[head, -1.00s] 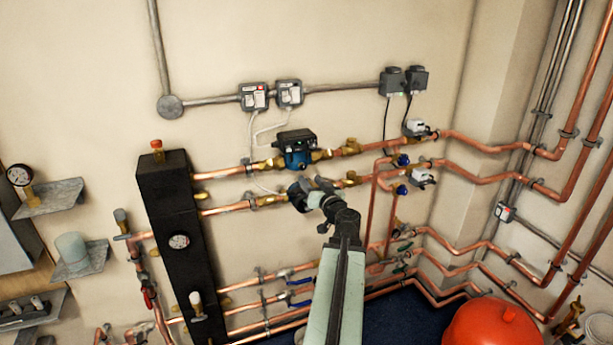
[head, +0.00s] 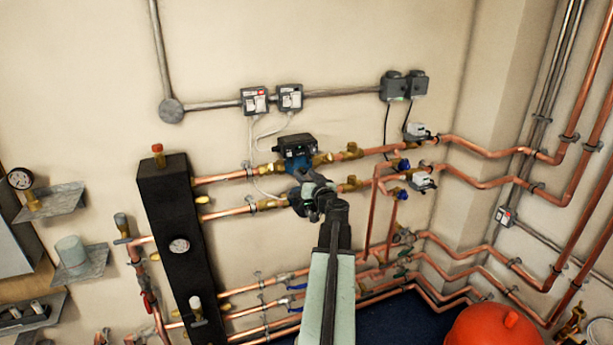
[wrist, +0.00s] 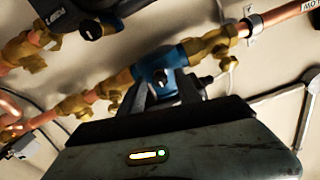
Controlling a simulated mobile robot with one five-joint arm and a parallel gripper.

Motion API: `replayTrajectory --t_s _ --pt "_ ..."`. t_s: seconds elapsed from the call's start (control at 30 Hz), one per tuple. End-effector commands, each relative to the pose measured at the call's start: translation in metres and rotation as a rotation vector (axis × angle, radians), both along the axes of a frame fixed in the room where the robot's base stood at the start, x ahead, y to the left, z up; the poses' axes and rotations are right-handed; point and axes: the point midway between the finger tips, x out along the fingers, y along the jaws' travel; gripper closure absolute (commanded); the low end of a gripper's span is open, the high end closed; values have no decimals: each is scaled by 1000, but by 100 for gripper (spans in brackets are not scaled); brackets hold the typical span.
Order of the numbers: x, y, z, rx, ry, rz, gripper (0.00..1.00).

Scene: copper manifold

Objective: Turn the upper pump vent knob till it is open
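The upper pump (head: 297,146) has a dark head and a blue body and sits on the upper copper pipe. Its blue body fills the middle of the wrist view (wrist: 170,62), which is turned nearly upside down. A small round dark vent knob (wrist: 159,78) shows on the blue body. My gripper (head: 312,178) is just in front of and below the upper pump in the head view. In the wrist view, my fingers (wrist: 166,88) are apart, one each side of the knob. I cannot tell whether they touch it. The knob is not visible in the head view.
The lower pump (head: 299,199) is close below and partly hidden by my gripper; its dark head (wrist: 85,15) is at the wrist view's upper left. Brass valves (wrist: 22,48) and copper pipes (head: 228,175) surround both pumps. A black manifold column (head: 172,200) stands left.

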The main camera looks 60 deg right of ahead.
Motion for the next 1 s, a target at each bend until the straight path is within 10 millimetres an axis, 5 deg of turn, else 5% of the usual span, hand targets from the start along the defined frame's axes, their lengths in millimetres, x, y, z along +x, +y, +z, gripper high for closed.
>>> replayTrajectory --t_s 0.03,0.13,0.57,1.0 --pt "0 0 0 0 0 0 76" --pt "0 0 0 0 0 0 100" --pt "-1 0 0 52 -38 -1 100" --pt "-2 0 0 339 -249 -2 100"
